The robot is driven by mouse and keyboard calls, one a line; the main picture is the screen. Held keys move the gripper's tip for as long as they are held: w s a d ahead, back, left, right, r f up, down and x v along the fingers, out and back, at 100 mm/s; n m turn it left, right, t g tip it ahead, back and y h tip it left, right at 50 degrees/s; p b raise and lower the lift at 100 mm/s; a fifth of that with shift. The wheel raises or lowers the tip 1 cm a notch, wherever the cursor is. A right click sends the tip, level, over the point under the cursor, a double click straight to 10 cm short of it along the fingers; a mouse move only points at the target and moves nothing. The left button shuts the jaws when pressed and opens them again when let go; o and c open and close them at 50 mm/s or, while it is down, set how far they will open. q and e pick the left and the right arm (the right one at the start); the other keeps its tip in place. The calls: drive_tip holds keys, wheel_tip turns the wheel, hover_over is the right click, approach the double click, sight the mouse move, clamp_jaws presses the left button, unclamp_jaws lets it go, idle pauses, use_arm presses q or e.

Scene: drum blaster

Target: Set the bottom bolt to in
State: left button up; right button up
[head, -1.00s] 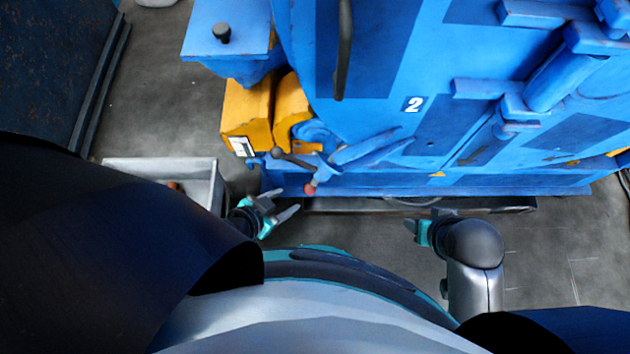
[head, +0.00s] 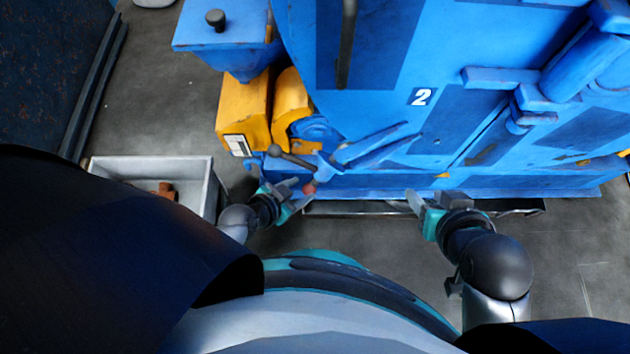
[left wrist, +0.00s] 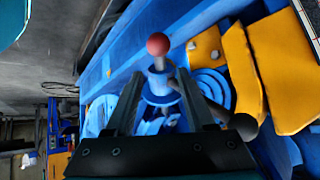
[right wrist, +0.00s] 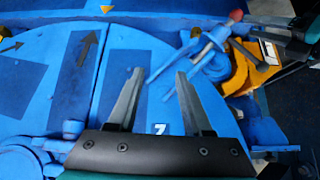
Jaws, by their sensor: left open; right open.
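The bottom bolt appears to be the blue clamp-like part (head: 328,168) low on the blue machine, with a red ball (head: 310,188) and a dark ball-ended handle (head: 290,156). My left gripper (head: 297,190) is open close beside it. In the left wrist view, the fingers (left wrist: 160,95) point toward the blue hub (left wrist: 160,88), the red ball (left wrist: 158,43) shows beyond them, and the dark handle (left wrist: 240,124) passes partly behind the right finger. Contact cannot be told. My right gripper (head: 425,199) is open and empty in front of the machine, away from the bolt.
Yellow blocks (head: 245,110) sit just left of the bolt. A grey bin (head: 206,190) with a brownish object stands at left. Grey floor (head: 555,245) is clear at right.

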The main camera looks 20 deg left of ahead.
sight(313, 183)
use_arm(q)
drive_tip(key=shift+b+x, duration=0.65)
drive_tip(key=shift+x, duration=0.65)
drive_tip(key=shift+w+d+f+b, duration=0.2)
drive_tip(key=shift+w+f+b, duration=0.2)
drive_tip(key=shift+f, duration=0.1)
drive_tip(key=shift+w+d+f+b, duration=0.2)
drive_tip(key=shift+w+f+b, duration=0.25)
drive_tip(key=shift+f, duration=0.05)
drive_tip(key=shift+b+x, duration=0.55)
drive_tip(key=shift+x, duration=0.3)
drive_tip(key=shift+w+d+f+b, duration=0.2)
drive_tip(key=shift+w+f+b, duration=0.15)
drive_tip(key=shift+w+f, duration=0.1)
use_arm(e)
drive_tip(key=w+a+r+t+y, duration=0.1)
drive_tip(key=a+r+t+y, duration=0.2)
drive_tip(key=a+t, duration=0.5)
drive_tip(key=shift+w+r+m+t+y, duration=0.2)
drive_tip(key=shift+w+m+t+y, duration=0.15)
drive_tip(key=shift+y, duration=0.35)
use_arm(q)
drive_tip(key=shift+r, duration=0.1)
clamp_jaws()
